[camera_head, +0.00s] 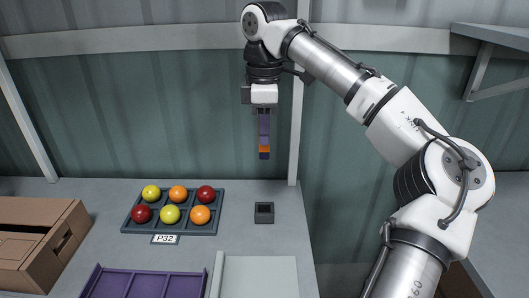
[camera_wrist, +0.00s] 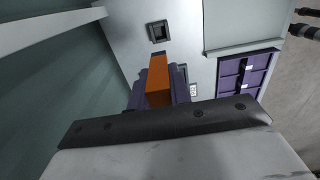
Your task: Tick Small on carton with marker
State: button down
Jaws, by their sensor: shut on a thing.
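My gripper (camera_head: 264,148) is high above the bench, pointing down, with purple fingers. It is shut on an orange thing, apparently the marker (camera_head: 264,149), whose orange side shows near the fingertips. The brown carton (camera_head: 60,240) is at the far left of the bench, partly cut off by the picture edge. No size words or tick boxes can be read on it. It is well apart from my gripper.
A small dark square holder (camera_head: 264,213), seemingly empty, stands below my gripper. Left of it is a dark tray (camera_head: 170,229) of red, yellow and orange tomatoes, labelled P32. A purple crate (camera_head: 145,271) and a pale board (camera_head: 262,275) lie in front. The wall is behind.

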notch_tip(320, 180, up, 2)
jog(key=shift+r+p, duration=0.15)
jog(key=shift+p, duration=0.2)
jog(key=shift+r+p, duration=2.25)
jog(key=shift+p, duration=0.95)
jog(key=shift+d, duration=0.1)
